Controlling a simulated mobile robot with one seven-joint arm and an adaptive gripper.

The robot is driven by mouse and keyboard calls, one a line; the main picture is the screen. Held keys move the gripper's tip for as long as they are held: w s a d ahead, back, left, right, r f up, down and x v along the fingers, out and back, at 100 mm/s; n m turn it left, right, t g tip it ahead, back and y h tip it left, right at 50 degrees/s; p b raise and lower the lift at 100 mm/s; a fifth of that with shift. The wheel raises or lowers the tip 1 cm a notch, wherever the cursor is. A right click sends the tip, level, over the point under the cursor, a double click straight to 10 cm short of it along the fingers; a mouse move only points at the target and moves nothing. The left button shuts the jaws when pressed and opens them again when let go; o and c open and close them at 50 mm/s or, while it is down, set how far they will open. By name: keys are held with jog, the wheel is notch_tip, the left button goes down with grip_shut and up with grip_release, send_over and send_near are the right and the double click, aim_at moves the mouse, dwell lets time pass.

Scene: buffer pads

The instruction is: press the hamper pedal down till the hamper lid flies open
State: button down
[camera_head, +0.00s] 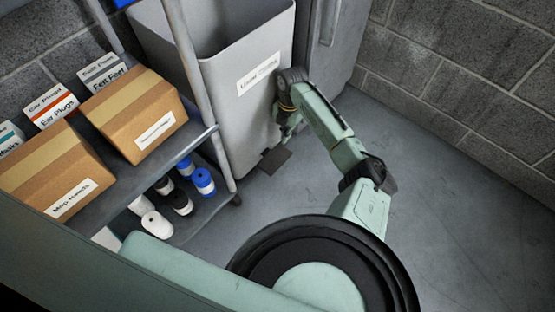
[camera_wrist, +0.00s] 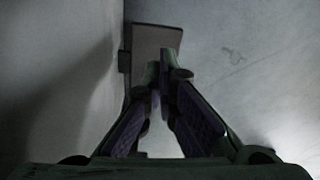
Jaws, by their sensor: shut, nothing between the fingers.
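The grey hamper (camera_head: 225,105) stands against the back wall, with a white label on its front. Its inside shows from above, and I cannot make out a lid in the head view. The dark flat pedal (camera_head: 275,161) sticks out low at the hamper's front, just above the floor. My gripper (camera_head: 286,139) is at the hamper's front, pointing down close to the pedal. In the wrist view the pedal (camera_wrist: 157,38) lies just past my shut, empty fingertips (camera_wrist: 163,72), which overlap its near edge. I cannot tell whether they touch it.
A shelf rack (camera_head: 213,130) stands left of the hamper, holding cardboard boxes (camera_head: 132,113) and several spools (camera_head: 203,181). A grey cabinet (camera_head: 335,45) is right of the hamper. The floor (camera_head: 450,190) to the right is clear up to the block wall (camera_head: 465,75).

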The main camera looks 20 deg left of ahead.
jog(key=shift+w+r, duration=0.1)
jog(key=shift+r, duration=1.3)
